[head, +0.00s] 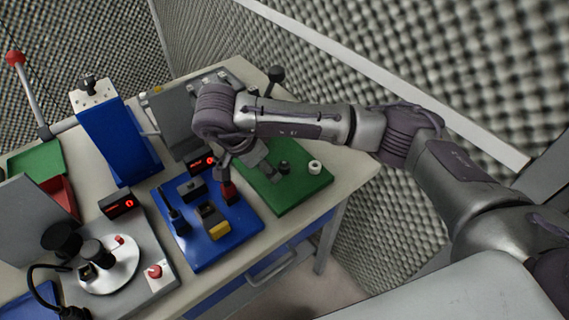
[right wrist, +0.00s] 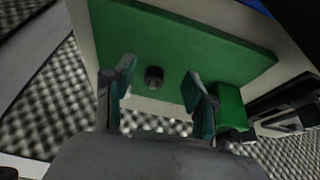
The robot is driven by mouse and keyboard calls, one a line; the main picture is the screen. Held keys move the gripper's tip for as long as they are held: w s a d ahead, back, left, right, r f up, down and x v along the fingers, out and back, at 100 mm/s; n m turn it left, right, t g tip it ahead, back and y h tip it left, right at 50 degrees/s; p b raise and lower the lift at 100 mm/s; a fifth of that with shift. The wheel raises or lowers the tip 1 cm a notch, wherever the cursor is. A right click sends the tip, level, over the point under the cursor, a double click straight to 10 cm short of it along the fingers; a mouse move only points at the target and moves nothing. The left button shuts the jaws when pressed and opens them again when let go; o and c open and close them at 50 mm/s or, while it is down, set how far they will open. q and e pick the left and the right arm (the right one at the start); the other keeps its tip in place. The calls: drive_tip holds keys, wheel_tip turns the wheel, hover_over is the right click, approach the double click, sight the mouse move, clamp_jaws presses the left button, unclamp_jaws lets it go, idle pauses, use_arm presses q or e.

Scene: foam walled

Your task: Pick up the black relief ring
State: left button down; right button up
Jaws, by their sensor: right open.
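The black relief ring (head: 284,167) stands on the green board (head: 310,190) at the right end of the bench. In the right wrist view the ring (right wrist: 154,76) appears between the two fingers, with clear space on both sides. My right gripper (right wrist: 159,74) is open and empty, facing the green board. In the head view its wrist hangs over the board's left part, and the fingers are hard to make out. My left gripper is out of view.
A white ring (head: 315,167) stands right of the black one. A blue board (head: 245,222) with connectors lies to the left. A green block (right wrist: 230,106) is beside one finger in the wrist view. Foam walls (head: 385,75) stand behind the bench.

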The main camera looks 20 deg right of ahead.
sight(283, 163)
drive_tip(key=shift+w+d, duration=0.2)
drive_tip(key=shift+d, duration=0.3)
drive_tip(key=d, duration=0.1)
drive_tip(key=w+d+p, duration=0.1)
drive_tip(key=shift+d+r, duration=0.15)
drive_tip(key=shift+d, duration=0.15)
drive_tip(key=shift+p+x, duration=0.7)
drive_tip(key=shift+x, duration=0.55)
drive_tip(key=shift+d+f, duration=0.2)
drive_tip(key=shift+f, duration=0.15)
drive_tip(key=shift+w, duration=0.1)
drive_tip(key=c, duration=0.9)
